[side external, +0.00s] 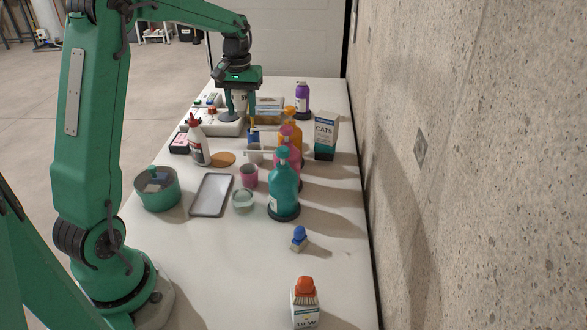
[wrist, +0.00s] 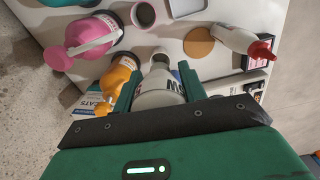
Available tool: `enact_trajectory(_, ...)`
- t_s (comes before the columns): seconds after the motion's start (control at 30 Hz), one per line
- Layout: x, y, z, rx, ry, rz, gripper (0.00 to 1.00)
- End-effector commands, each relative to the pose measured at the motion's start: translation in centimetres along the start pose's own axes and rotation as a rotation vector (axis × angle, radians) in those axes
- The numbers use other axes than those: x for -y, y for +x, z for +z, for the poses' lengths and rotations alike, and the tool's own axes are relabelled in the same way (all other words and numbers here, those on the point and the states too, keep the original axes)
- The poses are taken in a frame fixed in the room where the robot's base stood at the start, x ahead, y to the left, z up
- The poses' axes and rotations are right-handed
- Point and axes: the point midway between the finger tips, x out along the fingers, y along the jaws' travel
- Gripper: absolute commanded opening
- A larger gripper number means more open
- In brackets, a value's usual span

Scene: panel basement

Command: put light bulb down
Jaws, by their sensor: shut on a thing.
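A whitish light bulb (wrist: 158,92) with a greyish narrow end is between the two green fingers in the wrist view, its narrow end pointing away from the palm. My gripper (wrist: 158,74) is shut on it. In the side view my gripper (side external: 240,114) points down above the far part of the table, with the pale bulb (side external: 239,100) partly hidden between the fingers. I cannot tell exactly how high the bulb is above the table. Dark lettering shows by the bulb in the wrist view.
Orange (side external: 290,130), pink (side external: 287,148) and teal (side external: 283,187) pump bottles stand to the right. A grey tray (side external: 211,195) is nearer.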

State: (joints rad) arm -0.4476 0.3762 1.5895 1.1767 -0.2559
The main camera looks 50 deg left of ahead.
Motion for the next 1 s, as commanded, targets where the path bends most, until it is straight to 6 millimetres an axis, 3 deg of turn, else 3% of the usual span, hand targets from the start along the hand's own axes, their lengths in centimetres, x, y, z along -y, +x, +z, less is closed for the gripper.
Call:
enact_trajectory(0.27,-6.5,-2.0,3.2,-0.003,0.235,0.001,0.15)
enact_trajectory(0.6,-14.0,-4.6,9.1,-0.002,0.558,0.000,0.15)
enact_trajectory(0.8,-16.2,-5.4,11.4,-0.002,0.670,0.000,0.15)
enact_trajectory(1.0,-16.8,-5.7,12.2,-0.001,0.706,0.000,0.15)
